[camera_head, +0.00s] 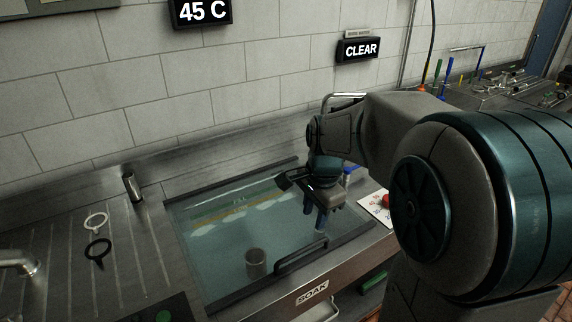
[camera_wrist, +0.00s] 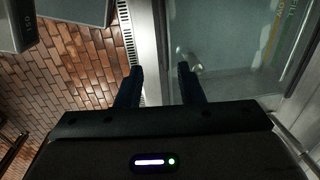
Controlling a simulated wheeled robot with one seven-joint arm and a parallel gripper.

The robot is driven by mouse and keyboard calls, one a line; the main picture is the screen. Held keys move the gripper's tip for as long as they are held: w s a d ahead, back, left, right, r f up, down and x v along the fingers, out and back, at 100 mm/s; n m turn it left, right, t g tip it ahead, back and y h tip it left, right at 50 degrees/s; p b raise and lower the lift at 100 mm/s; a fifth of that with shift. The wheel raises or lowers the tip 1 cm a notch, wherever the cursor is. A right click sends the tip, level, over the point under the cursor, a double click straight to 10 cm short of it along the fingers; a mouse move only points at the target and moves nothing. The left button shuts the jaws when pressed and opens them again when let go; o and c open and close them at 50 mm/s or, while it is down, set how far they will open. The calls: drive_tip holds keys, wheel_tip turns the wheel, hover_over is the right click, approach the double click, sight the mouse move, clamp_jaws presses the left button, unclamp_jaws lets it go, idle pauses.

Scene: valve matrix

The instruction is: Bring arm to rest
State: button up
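My gripper (camera_head: 321,212) hangs over the right part of the soak basin (camera_head: 215,293), with its fingers pointing down. In the wrist view my gripper (camera_wrist: 160,85) shows two dark fingers spread apart with nothing between them. My arm reaches in from the right of the head view and bends down at the wrist. Whether the fingertips touch the basin's cover or water cannot be told.
A grey cylinder (camera_head: 256,263) stands in the basin, near a dark handle (camera_head: 302,255). A metal cylinder (camera_head: 132,187), a white ring (camera_head: 95,220) and a black ring (camera_head: 98,249) are on the left drainboard. A red knob (camera_head: 386,201) is right of the basin. Brick floor (camera_wrist: 75,70) shows below.

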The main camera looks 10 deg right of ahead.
drive_tip(key=s+a+r+n+t, duration=0.1)
drive_tip(key=s+a+n+t, duration=0.1)
drive_tip(key=s+n, duration=1.2)
drive_tip(key=shift+s+h, duration=0.3)
drive_tip(key=shift+s, duration=0.45)
drive_tip(key=shift+a+r, duration=0.1)
drive_tip(key=shift+r, duration=0.05)
